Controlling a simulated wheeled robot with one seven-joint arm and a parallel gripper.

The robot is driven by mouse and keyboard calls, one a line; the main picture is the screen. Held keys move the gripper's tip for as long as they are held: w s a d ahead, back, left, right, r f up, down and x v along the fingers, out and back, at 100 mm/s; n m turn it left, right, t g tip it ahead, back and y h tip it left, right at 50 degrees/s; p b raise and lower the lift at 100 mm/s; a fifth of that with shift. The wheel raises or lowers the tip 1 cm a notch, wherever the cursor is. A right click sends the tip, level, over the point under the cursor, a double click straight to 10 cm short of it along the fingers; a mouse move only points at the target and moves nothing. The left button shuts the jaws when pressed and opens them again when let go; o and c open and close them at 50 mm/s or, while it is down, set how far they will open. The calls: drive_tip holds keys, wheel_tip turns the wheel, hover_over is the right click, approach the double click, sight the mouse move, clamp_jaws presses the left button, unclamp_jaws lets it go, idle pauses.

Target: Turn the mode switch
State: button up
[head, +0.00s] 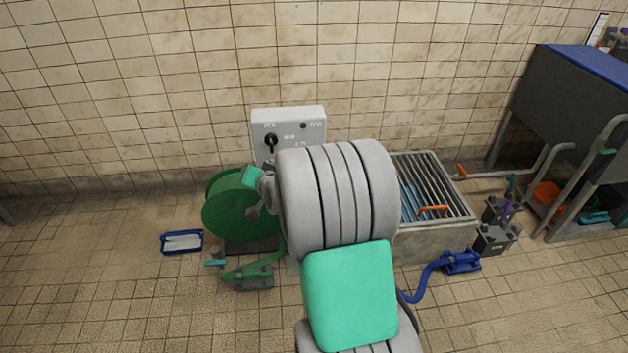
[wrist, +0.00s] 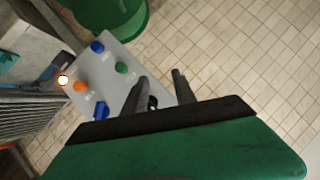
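A light grey control panel (head: 302,116) stands against the tiled wall in the head view, its lower part hidden by my arm. A black rotary knob with a pointer (head: 270,142), which looks like the mode switch, is on its upper left; its labels are too small to read. In the wrist view the panel (wrist: 130,49) shows tilted. My gripper (wrist: 161,86) is open there, its two dark fingers apart over the panel's edge. A small black part (wrist: 153,102) shows between them, probably the knob; contact cannot be told. My fingertips are hidden in the head view.
The panel also carries a green button (wrist: 122,67), blue knobs (wrist: 97,47), an orange button (wrist: 80,86) and a lit white lamp (wrist: 63,80). A green hose reel (head: 228,212) stands left of my arm. A grated basin (head: 440,230) stands right.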

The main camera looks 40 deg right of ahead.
drive_tip(key=s+d+f+m+t+h+b, duration=0.1)
drive_tip(key=s+d+f+m+h+b, duration=0.25)
drive_tip(key=d, duration=0.55)
drive_tip(key=s+d+f+m+t+h, duration=0.2)
drive_tip(key=d+f+m+h, duration=0.3)
drive_tip(key=d, duration=0.3)
drive_tip(key=w+d+y, duration=0.1)
drive_tip(key=w+d, duration=0.3)
drive_tip(key=w, duration=0.2)
drive_tip(key=shift+w+d, duration=0.2)
drive_tip(key=shift+d, duration=0.15)
drive_tip(key=shift+f, duration=0.1)
clamp_jaws()
